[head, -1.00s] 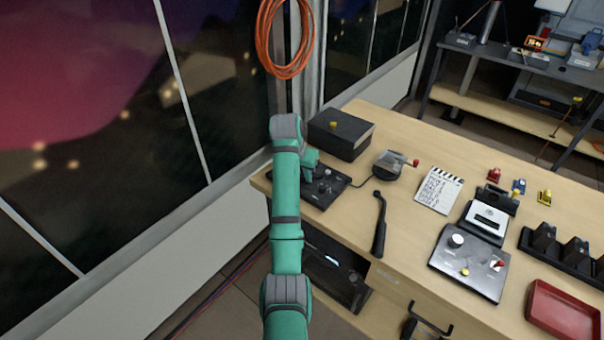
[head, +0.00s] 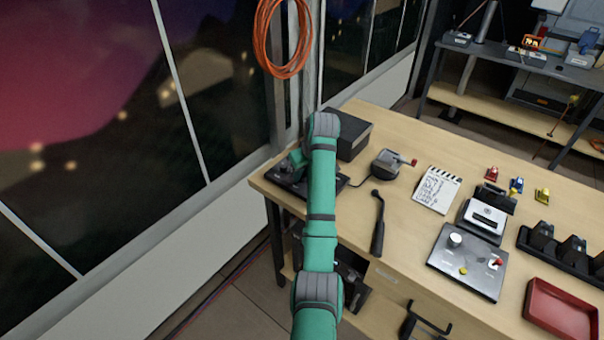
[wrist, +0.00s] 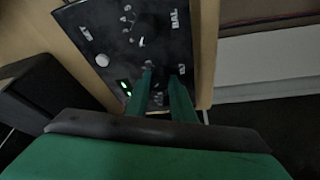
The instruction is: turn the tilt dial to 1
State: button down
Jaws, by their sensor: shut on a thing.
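The black control panel (head: 293,184) lies on the near left corner of the bench, partly hidden by my arm. My gripper (wrist: 161,78) is down over it, with its two green fingers straddling a small dial. The fingers hide most of this dial, and I cannot read its pointer or its scale. In the wrist view the panel (wrist: 170,45) also has another dial with a white pointer (wrist: 141,42), a round white knob (wrist: 102,60), two lit green marks (wrist: 125,88) and a "BAL" label. I cannot tell from lettering which dial is tilt.
A black box (head: 352,136) stands behind the panel, close to my arm. A grey device with a red-tipped lever (head: 388,163) and a black handle-like tool (head: 378,225) lie to the right. Another panel (head: 468,262) and a red tray (head: 560,310) are farther right.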

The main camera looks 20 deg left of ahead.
jog(key=shift+f+n+g+y, duration=0.15)
jog(key=shift+n+g, duration=0.25)
jog(key=shift+n, duration=0.7)
jog(key=shift+r+n+g+y, duration=0.1)
jog(key=shift+n+g+y, duration=0.25)
jog(key=shift+n, duration=0.75)
jog(key=shift+w, duration=0.1)
jog(key=c, duration=1.5)
grip_release()
jog(key=shift+v, duration=5.4)
